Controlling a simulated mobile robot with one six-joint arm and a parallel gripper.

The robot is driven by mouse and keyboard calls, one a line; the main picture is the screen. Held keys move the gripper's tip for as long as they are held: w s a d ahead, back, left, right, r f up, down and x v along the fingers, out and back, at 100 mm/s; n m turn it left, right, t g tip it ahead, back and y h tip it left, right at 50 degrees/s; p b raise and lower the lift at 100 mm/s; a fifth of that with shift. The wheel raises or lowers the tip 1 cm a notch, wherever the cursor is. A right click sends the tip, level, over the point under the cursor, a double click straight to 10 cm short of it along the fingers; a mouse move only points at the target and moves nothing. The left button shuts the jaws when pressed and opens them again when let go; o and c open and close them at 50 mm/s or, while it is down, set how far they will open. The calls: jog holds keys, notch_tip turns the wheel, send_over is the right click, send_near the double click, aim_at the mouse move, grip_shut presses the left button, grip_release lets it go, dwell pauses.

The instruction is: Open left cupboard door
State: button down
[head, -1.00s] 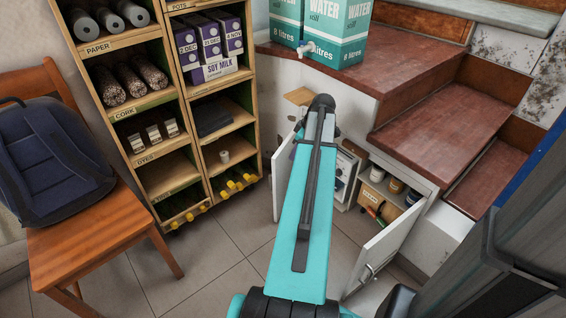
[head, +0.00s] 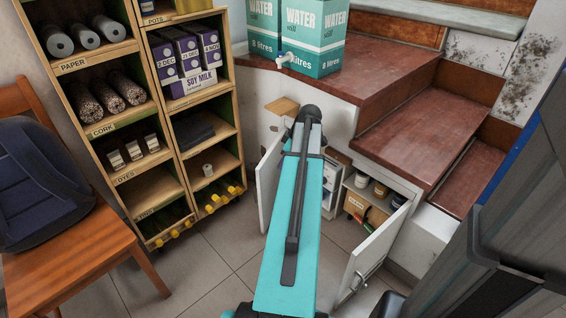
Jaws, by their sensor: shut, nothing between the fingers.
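The left cupboard door (head: 268,181) is a white panel in the head view, just left of my teal arm. It stands swung out from the cupboard under the stairs, partly covered by the arm. The right cupboard door (head: 368,254) also stands wide open, with a metal handle near its lower end. Between them the cupboard interior (head: 345,205) shows a shelf, jars and a small box. My arm reaches forward over the middle of the opening. My gripper is hidden behind the arm's far end, so its contact with the left door cannot be seen.
A wooden shelf unit (head: 188,152) stands left of the cupboard. Water boxes (head: 313,38) stand on the reddish landing above. Tiled floor (head: 215,270) is clear between chair and arm.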

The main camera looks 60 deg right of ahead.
aim_at(267, 171)
jog(key=shift+w+a+f+b, duration=0.2)
jog(key=shift+w+f+b, duration=0.6)
jog(key=shift+w+f, duration=0.9)
jog(key=shift+w+a+f+b, duration=0.15)
jog(key=shift+w+f+b, duration=0.6)
jog(key=shift+w+f, duration=0.9)
